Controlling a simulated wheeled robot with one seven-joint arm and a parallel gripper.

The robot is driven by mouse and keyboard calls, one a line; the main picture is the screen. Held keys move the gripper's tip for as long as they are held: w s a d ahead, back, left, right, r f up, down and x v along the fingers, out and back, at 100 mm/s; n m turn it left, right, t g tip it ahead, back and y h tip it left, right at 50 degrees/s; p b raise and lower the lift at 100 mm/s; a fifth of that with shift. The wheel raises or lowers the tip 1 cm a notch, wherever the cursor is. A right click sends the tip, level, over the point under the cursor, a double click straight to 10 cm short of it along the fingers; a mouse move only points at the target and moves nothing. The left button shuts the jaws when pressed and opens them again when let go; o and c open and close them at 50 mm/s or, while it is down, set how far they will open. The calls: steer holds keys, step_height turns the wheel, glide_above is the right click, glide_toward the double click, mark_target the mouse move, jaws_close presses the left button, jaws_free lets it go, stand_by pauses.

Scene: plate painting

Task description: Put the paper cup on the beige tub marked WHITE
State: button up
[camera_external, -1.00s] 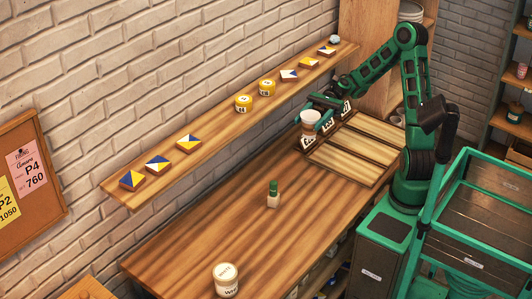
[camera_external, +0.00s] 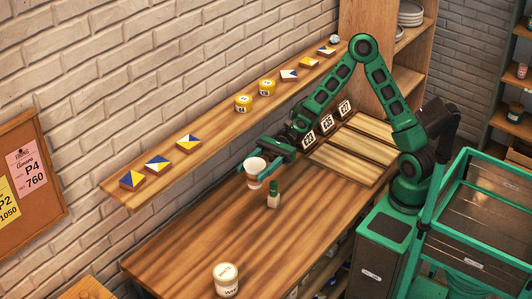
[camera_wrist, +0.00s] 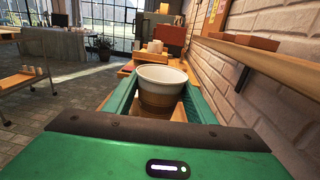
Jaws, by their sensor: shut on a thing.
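My gripper (camera_external: 270,152) is shut on the paper cup (camera_external: 255,168), white inside with a brown band, and holds it upright above the table. The cup also shows between the green fingers in the wrist view (camera_wrist: 162,92). The beige tub marked WHITE (camera_external: 226,281) stands at the near end of the table, to the lower left of the cup and well apart from it. Its lid is on and looks flat.
A small bottle with a green cap (camera_external: 273,195) stands on the table (camera_external: 200,250), close to the cup in the picture. The wall shelf (camera_external: 215,120) with tiles and yellow tubs runs along the left. The table between bottle and tub is clear.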

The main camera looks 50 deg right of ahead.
steer(key=s+a+r, duration=0.1)
steer(key=s+a, duration=0.3)
steer(key=a, duration=0.4)
steer(key=s+a, duration=0.4)
steer(key=a, duration=0.5)
steer(key=s+a+r+t, duration=0.1)
steer(key=s+a+r, duration=0.1)
steer(key=s+a, duration=0.45)
steer(key=s+a+r, duration=0.3)
steer(key=s+a, duration=0.2)
steer(key=s, duration=0.2)
glide_above(225, 272)
step_height(225, 272, down, 13)
steer(key=shift+w+f+m, duration=0.15)
steer(key=shift+f+m, duration=0.25)
steer(key=shift+f, duration=1.45)
steer(key=o, duration=1)
steer(key=shift+f, duration=0.1)
